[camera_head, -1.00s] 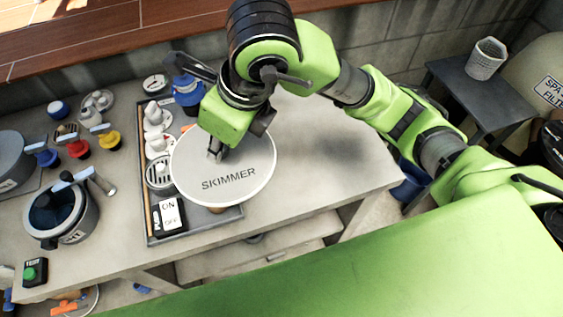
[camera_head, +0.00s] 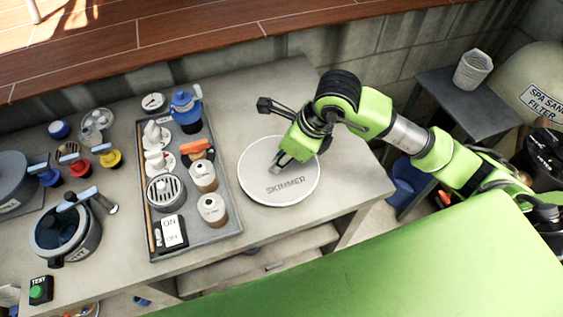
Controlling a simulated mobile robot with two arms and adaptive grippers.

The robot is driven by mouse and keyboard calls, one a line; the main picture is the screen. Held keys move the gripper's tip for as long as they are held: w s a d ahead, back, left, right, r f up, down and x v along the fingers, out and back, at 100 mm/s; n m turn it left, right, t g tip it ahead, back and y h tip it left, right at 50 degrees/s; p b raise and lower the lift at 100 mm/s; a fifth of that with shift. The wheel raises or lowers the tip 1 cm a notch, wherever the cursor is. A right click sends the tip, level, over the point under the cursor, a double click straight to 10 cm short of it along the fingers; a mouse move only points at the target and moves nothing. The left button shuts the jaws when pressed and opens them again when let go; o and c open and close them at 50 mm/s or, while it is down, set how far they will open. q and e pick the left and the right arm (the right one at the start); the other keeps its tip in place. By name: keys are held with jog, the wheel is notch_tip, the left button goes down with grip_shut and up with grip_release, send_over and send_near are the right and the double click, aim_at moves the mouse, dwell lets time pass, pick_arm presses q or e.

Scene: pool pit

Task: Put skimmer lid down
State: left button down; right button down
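The skimmer lid (camera_head: 290,190) is a round, pale grey disc marked SKIMMER. It lies over the bare right part of the grey bench (camera_head: 345,170), just right of the tray; I cannot tell whether it touches the bench top. My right gripper (camera_head: 278,165) is above the lid's upper middle with its fingertips at the lid's surface. The fingers look close together, but whatever they grip on the lid is hidden behind them. My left gripper is not in view.
A pot-like strainer housing (camera_head: 62,243), coloured valves and a green TEST button (camera_head: 38,291) are at left. A side table (camera_head: 470,105) with a white basket (camera_head: 472,70) stands at right.

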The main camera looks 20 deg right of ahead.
notch_tip(320, 180, down, 2)
jog(key=shift+d+f+p, duration=0.1)
jog(key=shift+p, duration=0.6)
jog(key=shift+f, duration=0.45)
jog(key=c, duration=2.2)
grip_release()
jog(key=shift+f, duration=0.1)
jog(key=o, duration=0.4)
